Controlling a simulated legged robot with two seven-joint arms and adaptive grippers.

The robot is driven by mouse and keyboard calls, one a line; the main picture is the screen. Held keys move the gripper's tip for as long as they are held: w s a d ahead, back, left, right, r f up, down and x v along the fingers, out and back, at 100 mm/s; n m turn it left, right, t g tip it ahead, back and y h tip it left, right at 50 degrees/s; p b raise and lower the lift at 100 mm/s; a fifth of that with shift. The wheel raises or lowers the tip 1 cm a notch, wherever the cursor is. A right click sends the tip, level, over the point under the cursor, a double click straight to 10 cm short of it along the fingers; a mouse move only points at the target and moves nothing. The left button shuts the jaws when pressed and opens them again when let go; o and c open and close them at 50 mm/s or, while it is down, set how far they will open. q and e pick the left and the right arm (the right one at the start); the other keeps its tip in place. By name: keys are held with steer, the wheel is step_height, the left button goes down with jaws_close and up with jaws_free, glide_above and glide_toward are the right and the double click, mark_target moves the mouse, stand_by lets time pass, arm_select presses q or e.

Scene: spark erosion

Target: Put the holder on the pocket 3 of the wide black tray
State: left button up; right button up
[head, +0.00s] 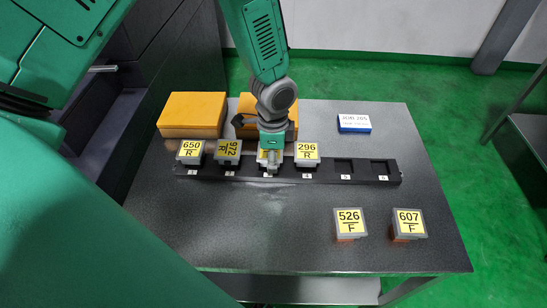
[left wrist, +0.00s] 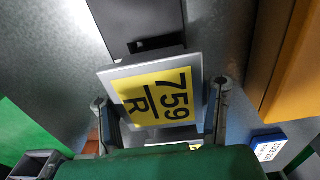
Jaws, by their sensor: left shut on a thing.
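The wide black tray (head: 330,180) lies across the table with a row of pockets. My left gripper (head: 269,165) is over its third pocket from the left, shut on a grey holder with a yellow label (left wrist: 155,98) reading 759 R. In the left wrist view the holder sits between the two fingers (left wrist: 163,110). In the head view the gripper mostly covers this holder and the third pocket, so I cannot tell whether it is seated. My right gripper is not in view.
Holders 650 R (head: 190,149), 972 R (head: 228,150) and 296 R (head: 306,151) stand in the pockets around. The two rightmost pockets are empty. Holders 526 F (head: 349,220) and 607 F (head: 408,220) stand in front. Orange boxes (head: 193,112) and a blue-white block (head: 354,123) are behind.

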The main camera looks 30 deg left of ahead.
arm_select(q)
steer(key=shift+a, duration=0.15)
steer(key=shift+f, duration=0.1)
steer(key=o, duration=1.6)
steer(key=shift+a, duration=0.15)
steer(key=shift+r, duration=0.4)
step_height(320, 180, up, 12)
steer(key=shift+f+p, duration=0.2)
steer(key=shift+p, duration=0.25)
